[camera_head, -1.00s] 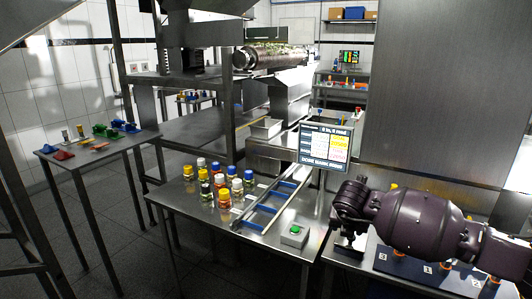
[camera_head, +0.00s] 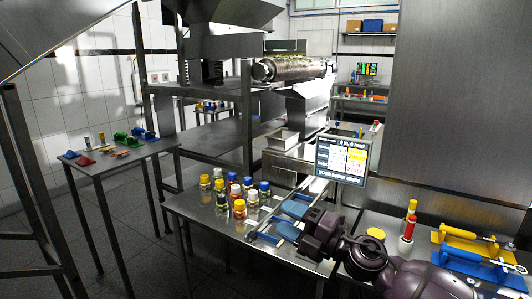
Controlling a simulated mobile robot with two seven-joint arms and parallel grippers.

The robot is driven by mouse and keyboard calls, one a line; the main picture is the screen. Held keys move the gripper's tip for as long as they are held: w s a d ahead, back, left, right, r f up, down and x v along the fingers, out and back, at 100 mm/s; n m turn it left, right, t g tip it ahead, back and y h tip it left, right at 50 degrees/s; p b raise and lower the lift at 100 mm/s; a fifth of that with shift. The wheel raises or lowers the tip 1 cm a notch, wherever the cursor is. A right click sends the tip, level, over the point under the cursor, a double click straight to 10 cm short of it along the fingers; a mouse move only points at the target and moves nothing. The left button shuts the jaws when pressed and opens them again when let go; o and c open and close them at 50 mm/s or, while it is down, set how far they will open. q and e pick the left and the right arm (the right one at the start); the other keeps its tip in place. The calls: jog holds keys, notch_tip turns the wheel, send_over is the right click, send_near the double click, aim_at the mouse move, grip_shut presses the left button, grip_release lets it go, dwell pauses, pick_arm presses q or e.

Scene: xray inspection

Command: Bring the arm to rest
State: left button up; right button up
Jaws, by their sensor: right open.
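My right arm (camera_head: 390,262), dark purple, reaches in from the lower right. Its wrist hangs over the right part of the steel table (camera_head: 205,232). My right gripper (camera_head: 291,219) points left, with two pale blue finger shapes apart and nothing seen between them. It overlaps the slanted rack (camera_head: 268,222) in the picture; I cannot tell whether it touches. My left gripper is not in view.
Several jars with coloured lids (camera_head: 239,209) stand left of the gripper. A screen (camera_head: 341,158) stands behind the wrist. Yellow and blue holders (camera_head: 465,242) and a red-and-yellow tool (camera_head: 407,228) are at the right. A side table (camera_head: 98,164) with small coloured items is at the left.

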jog(key=s+d+f+m+t+h, duration=0.35)
jog(key=d+f+m+h, duration=0.35)
jog(key=f+m, duration=0.35)
jog(key=s+d+f+m+t+h, duration=0.2)
jog(key=s+d+f+m+h, duration=0.35)
jog(key=d+f+m, duration=0.5)
jog(key=s+d+f+m+g+h, duration=0.2)
jog(key=s+f+m, duration=0.4)
jog(key=s, duration=0.4)
jog(key=shift+s+d+f+m+h, duration=0.2)
jog(key=shift+s+f+m+h, duration=0.1)
jog(key=shift+f+h, duration=0.55)
jog(key=s+f+g, duration=0.1)
jog(key=s+f, duration=0.1)
jog(key=s, duration=0.1)
jog(key=s+d+f+m+g, duration=0.1)
jog(key=s+f, duration=0.1)
jog(key=s, duration=0.2)
jog(key=s+d+f+g+h, duration=0.1)
jog(key=s+f, duration=0.1)
jog(key=s, duration=0.2)
jog(key=shift+s+d+f+m, duration=0.1)
jog(key=shift+d+f+m, duration=0.2)
jog(key=shift+m, duration=0.1)
